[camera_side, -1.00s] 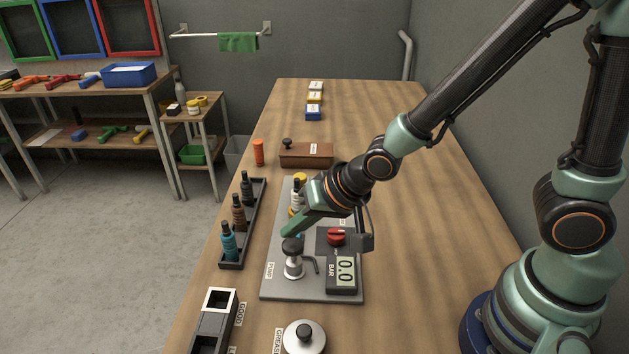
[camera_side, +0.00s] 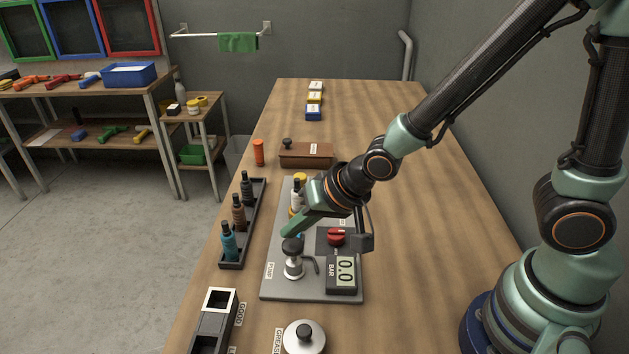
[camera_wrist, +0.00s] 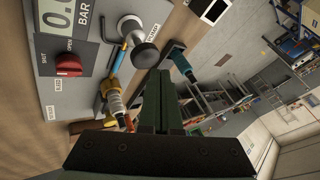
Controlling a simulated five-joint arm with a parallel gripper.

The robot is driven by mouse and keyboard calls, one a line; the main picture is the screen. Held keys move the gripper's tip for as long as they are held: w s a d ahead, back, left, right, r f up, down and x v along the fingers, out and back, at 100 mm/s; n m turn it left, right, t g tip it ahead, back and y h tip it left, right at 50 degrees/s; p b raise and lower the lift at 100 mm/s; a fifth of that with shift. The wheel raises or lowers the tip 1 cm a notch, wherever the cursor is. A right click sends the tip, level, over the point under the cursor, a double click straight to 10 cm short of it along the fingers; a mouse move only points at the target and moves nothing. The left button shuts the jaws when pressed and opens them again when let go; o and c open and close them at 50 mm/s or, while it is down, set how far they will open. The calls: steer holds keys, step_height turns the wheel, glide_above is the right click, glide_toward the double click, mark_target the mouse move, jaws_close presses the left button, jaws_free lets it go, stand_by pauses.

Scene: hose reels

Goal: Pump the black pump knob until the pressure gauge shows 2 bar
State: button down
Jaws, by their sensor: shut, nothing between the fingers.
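The black pump knob (camera_side: 292,245) tops a silver pump on a grey plate (camera_side: 280,286). The knob also shows in the wrist view (camera_wrist: 144,54). The gauge (camera_side: 343,271) at the plate's front right reads 0.0 BAR; its display is only partly in the wrist view (camera_wrist: 57,14). My gripper (camera_side: 288,233) is shut and empty, its green fingertips just above and behind the knob in the side view. I cannot tell whether they touch it. In the wrist view the closed fingers (camera_wrist: 158,85) point away, beside the knob.
A red knob (camera_side: 336,236) sits behind the gauge, marked shut and open in the wrist view. A bottle rack (camera_side: 242,253) stands left of the plate. A brown box (camera_side: 306,155) is farther back. A silver lidded can (camera_side: 304,338) is in front. The table's right side is clear.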

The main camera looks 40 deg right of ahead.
mark_target(292, 244)
steer(key=shift+f, duration=0.1)
steer(key=shift+f, duration=0.35)
steer(key=shift+f, duration=1.25)
stand_by(1.3)
steer(key=shift+r, duration=1.7)
steer(key=shift+r, duration=2.5)
stand_by(0.7)
